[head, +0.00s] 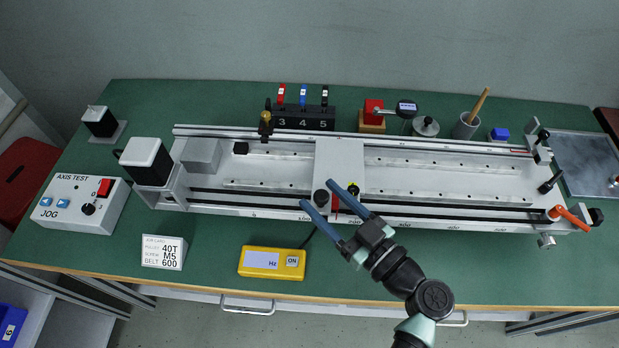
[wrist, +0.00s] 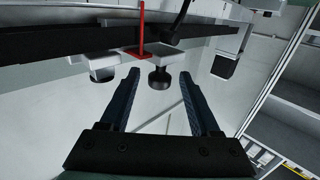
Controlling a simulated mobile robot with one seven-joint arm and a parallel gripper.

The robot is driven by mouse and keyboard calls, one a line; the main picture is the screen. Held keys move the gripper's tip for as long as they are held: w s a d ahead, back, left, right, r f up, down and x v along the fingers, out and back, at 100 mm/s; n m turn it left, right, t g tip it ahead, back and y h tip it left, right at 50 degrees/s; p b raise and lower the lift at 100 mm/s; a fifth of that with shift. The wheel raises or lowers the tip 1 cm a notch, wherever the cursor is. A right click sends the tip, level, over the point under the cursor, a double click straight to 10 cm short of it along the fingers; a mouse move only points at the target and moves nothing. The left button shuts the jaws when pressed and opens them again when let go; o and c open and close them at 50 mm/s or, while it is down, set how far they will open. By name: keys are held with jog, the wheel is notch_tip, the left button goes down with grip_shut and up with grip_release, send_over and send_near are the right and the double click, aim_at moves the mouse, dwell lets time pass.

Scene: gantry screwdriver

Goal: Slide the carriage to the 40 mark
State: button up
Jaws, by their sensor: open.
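The carriage (head: 340,165) is a pale plate across the gantry's two rails, left of the middle. A black round knob (head: 321,198) sits at its front edge beside a red pointer (head: 336,205), which also shows in the wrist view (wrist: 141,35). The pointer appears between the 100 and 200 marks of the front scale (head: 403,223). My gripper (head: 320,194) is open with blue fingers at the carriage front. In the wrist view, the knob (wrist: 160,79) lies between the fingertips, with gaps on both sides. The 40 mark is not legible.
An orange-handled lever (head: 572,218) is at the rail's right end. A motor (head: 148,161) stands at the left end. A yellow meter (head: 272,263) and a white card (head: 164,252) lie in front. The rails right of the carriage look clear.

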aim_at(316, 193)
jog(key=shift+x, duration=2.15)
grip_shut()
